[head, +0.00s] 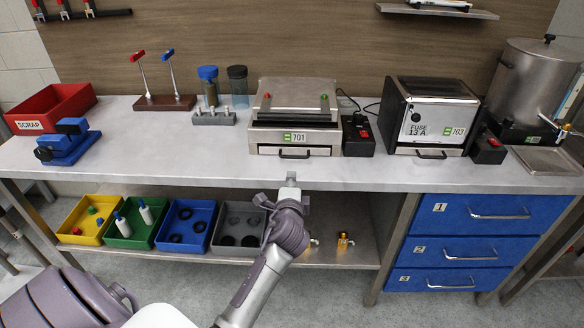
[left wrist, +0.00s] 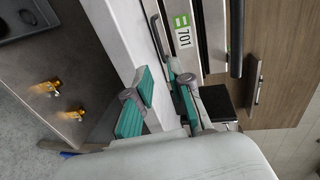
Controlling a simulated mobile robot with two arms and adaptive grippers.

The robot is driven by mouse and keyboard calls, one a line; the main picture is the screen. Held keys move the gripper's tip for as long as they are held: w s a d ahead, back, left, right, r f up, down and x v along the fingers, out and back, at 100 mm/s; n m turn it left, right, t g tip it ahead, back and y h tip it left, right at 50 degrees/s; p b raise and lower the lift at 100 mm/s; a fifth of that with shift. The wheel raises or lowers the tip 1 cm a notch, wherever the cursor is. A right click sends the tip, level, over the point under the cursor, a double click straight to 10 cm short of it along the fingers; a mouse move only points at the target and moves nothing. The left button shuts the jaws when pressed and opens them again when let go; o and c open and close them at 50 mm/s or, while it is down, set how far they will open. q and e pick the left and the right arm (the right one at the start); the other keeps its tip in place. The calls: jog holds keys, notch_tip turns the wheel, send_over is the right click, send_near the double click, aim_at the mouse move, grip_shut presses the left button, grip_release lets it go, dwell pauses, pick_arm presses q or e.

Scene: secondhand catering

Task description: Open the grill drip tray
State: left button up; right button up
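The grill (head: 294,116) labelled 701 stands on the counter, its lid down. Its drip tray (head: 265,150) is the low metal front under the label and looks shut. The tray's dark bar handle (head: 295,156) sticks out at the front. My left gripper (head: 291,177) is at the counter's front edge, just in front of and below the handle. In the left wrist view, my left gripper (left wrist: 161,88) has its teal-padded fingers apart, with the handle (left wrist: 157,38) just beyond the tips. I cannot tell whether a finger touches it. My right gripper is not in view.
A black switch box (head: 358,136) stands right of the grill, then a toaster oven (head: 432,112) labelled 703. Coloured bins (head: 130,222) and brass fittings (head: 345,240) sit on the shelf below. The counter (head: 210,160) in front of the grill is clear.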

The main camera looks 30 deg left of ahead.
aim_at(294, 168)
pick_arm(q)
jog(key=x, duration=1.4)
jog(key=shift+d+f, duration=0.15)
grip_shut()
